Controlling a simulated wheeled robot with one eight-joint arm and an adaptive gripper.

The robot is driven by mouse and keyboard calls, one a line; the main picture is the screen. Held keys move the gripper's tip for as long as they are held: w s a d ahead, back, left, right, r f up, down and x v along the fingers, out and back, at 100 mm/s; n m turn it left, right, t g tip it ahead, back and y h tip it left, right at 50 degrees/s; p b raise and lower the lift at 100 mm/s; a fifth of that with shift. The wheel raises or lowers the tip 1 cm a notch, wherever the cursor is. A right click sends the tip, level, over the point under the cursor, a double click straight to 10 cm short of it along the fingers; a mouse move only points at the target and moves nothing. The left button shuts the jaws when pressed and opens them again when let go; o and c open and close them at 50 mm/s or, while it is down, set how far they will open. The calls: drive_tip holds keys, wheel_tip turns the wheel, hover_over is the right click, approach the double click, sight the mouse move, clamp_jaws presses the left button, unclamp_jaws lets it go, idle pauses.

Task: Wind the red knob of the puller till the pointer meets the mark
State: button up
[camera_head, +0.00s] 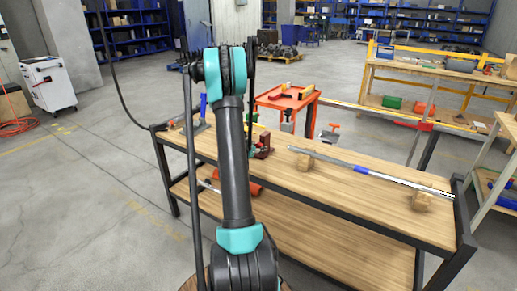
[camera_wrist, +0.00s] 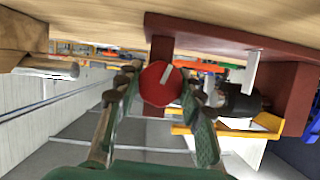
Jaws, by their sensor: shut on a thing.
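The puller is a dark red frame (camera_wrist: 215,32) that shows upside down in the wrist view, with the bench top above it. Its round red knob (camera_wrist: 160,83) has a white stripe on its face, tilted slightly right of vertical. My gripper (camera_wrist: 158,90) has its fingers on the left and right sides of the knob, shut on it. A pale upright piece (camera_wrist: 252,70) stands at the frame's right part; I cannot tell whether it is the pointer or the mark. In the head view the puller (camera_head: 264,145) shows small beside my arm, which hides most of my gripper.
The wooden bench (camera_head: 350,197) carries a long silver bar (camera_head: 375,174) on wooden blocks to the right of the puller. A blue-handled tool (camera_head: 203,108) stands at the left end. An orange-red stand (camera_head: 285,98) is behind the bench. The bench's front middle is clear.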

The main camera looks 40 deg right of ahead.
drive_tip(key=o, duration=1.2)
drive_tip(key=v, duration=1.2)
